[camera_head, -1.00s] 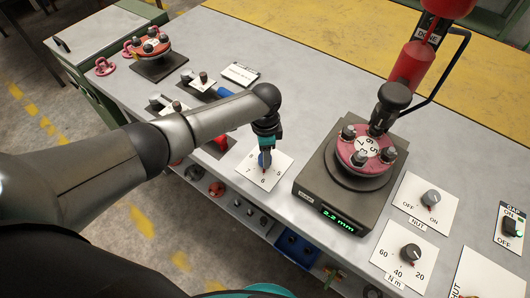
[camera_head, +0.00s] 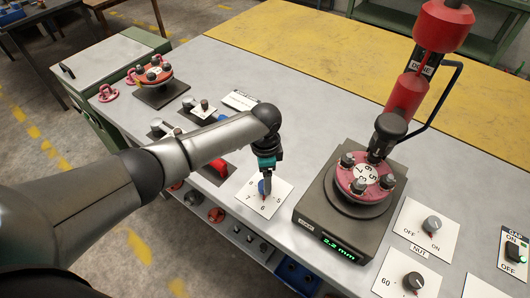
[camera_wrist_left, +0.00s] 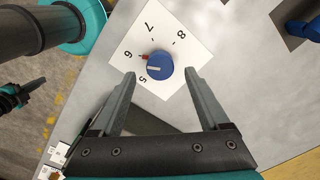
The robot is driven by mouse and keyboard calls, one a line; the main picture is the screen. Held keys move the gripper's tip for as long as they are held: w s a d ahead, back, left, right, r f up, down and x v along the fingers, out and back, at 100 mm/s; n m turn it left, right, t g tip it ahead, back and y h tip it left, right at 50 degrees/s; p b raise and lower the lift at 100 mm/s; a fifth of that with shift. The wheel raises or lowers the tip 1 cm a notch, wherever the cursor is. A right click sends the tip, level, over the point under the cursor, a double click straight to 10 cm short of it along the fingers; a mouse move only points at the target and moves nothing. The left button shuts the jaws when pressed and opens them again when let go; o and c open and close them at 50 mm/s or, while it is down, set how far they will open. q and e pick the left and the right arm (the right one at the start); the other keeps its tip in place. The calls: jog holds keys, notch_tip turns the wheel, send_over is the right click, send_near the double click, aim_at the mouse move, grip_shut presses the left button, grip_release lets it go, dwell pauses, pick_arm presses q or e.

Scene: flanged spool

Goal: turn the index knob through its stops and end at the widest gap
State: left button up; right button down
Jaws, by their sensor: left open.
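The index knob is round and blue with a white bar. In the left wrist view the knob (camera_wrist_left: 159,68) sits on a white plate (camera_wrist_left: 178,42) marked 5, 6, 7 and 8. A small red pointer at its edge is nearest the 6. My left gripper (camera_wrist_left: 160,74) is open, its fingertips on either side of the knob with gaps showing. In the head view my left gripper (camera_head: 266,176) points down over the knob (camera_head: 262,188), partly hiding it. My right gripper is not in view.
Right of the plate stands a dark fixture (camera_head: 318,222) with a green readout in mm and a pink flanged spool (camera_head: 364,178). A red tool (camera_head: 408,92) rises behind it. Nut dial plates (camera_head: 412,232) lie at right.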

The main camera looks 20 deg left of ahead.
pick_arm(q)
notch_tip(320, 180, up, 13)
jog(key=p, duration=0.1)
jog(key=shift+f, duration=0.2)
jog(key=shift+f, duration=0.1)
